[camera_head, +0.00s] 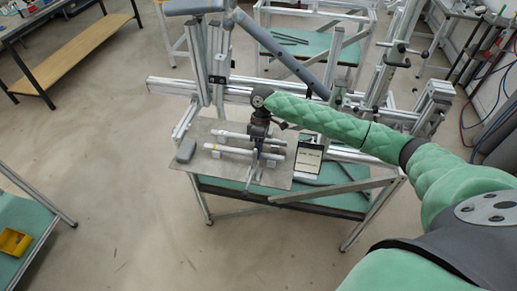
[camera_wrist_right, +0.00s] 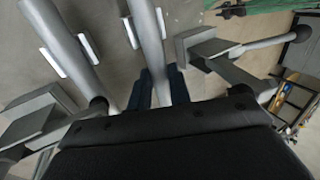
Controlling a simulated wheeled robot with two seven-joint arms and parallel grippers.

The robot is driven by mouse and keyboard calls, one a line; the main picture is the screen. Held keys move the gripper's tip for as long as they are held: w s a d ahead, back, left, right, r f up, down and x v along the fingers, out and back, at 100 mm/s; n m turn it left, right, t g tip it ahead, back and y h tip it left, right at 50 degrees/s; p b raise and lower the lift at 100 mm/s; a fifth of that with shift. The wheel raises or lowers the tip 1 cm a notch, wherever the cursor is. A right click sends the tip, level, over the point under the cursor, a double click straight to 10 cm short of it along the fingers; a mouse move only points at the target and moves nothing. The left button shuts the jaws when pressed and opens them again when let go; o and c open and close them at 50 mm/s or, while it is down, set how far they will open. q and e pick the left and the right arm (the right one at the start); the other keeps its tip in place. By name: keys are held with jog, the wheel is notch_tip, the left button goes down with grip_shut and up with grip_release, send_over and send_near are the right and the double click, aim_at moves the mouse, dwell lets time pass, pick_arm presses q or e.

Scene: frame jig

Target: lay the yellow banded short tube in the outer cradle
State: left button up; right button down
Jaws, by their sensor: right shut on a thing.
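Two pale tubes lie side by side on a grey metal plate (camera_head: 280,178) in the head view. The near tube (camera_head: 235,151) shows a yellow band toward its left end. The far tube (camera_head: 232,135) is plain where I see it. My right gripper (camera_head: 259,140) reaches down over the tubes, partly hiding them. In the right wrist view its blue fingers (camera_wrist_right: 158,88) are shut on a tube (camera_wrist_right: 148,35); I cannot tell which of the two. The other tube (camera_wrist_right: 62,45) runs to the left beside white blocks (camera_wrist_right: 88,48). My left gripper is not in view.
A grey rounded block (camera_head: 186,150) sits at the plate's left edge, and a dark-framed card (camera_head: 308,160) stands at its right. Aluminium posts and a rail (camera_head: 170,86) stand behind the plate. A yellow bin (camera_head: 14,242) is on the left bench.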

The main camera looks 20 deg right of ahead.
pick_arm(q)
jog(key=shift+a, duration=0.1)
pick_arm(e)
jog(key=c, duration=1.2)
grip_release()
jog(key=shift+r, duration=0.1)
